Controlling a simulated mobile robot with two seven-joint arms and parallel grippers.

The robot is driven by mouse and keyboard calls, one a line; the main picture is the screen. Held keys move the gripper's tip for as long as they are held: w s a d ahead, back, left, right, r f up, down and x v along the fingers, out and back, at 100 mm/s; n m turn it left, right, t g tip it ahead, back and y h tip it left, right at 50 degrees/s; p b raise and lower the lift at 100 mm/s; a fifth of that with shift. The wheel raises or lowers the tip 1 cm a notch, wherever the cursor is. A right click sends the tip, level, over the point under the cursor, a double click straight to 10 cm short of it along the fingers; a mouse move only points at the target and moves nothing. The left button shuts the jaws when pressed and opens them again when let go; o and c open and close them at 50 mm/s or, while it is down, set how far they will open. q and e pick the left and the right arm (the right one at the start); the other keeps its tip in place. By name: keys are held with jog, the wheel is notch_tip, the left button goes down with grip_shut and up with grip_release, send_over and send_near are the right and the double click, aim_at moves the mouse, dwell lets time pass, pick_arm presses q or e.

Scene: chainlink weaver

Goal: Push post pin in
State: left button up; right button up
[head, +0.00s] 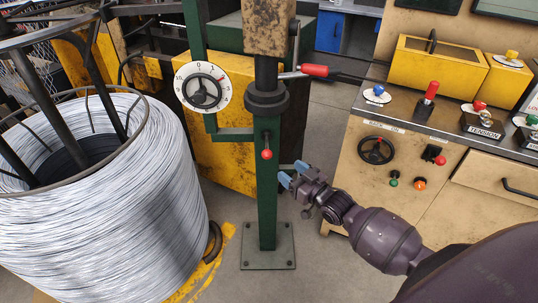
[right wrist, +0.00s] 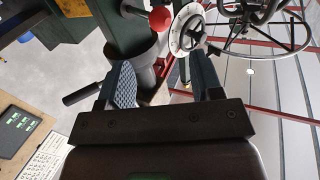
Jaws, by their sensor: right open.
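The post pin has a red ball knob (head: 267,154) on a short stem. It sticks out of the front of the green post (head: 267,200), below the dark collar. In the right wrist view a red ball (right wrist: 160,18) on a dark stem, likely the same knob, shows at the top, beyond the fingers. My right gripper (head: 291,173) is open and empty, just right of the post and a little lower than the knob in the head view. Its two blue fingers stand apart in the right wrist view (right wrist: 163,78). My left gripper is not in view.
A large wire coil (head: 100,205) fills the left. A white dial (head: 203,87) with a handwheel is left of the post. A red-handled lever (head: 313,71) juts right from above the collar. A beige control bench (head: 420,200) stands at right. Floor is bare around the post base (head: 267,262).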

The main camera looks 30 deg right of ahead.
aim_at(270, 156)
jog(key=x, duration=0.8)
jog(key=shift+w+a+b, duration=0.1)
jog(key=shift+w+b, duration=0.2)
jog(key=shift+b, duration=0.1)
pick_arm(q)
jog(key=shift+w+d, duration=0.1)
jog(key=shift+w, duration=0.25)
pick_arm(e)
jog(key=shift+w+a, duration=0.15)
jog(key=shift+w, duration=0.55)
grip_shut()
jog(key=shift+w, duration=0.15)
jog(key=w, duration=0.1)
jog(key=w+d+b, duration=0.2)
jog(key=shift+w+f, duration=0.2)
jog(key=shift+w, duration=0.15)
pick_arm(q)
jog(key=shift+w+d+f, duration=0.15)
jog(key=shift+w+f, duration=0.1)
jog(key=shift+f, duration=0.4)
pick_arm(e)
jog(key=shift+w+r, duration=0.1)
jog(key=shift+r, duration=0.25)
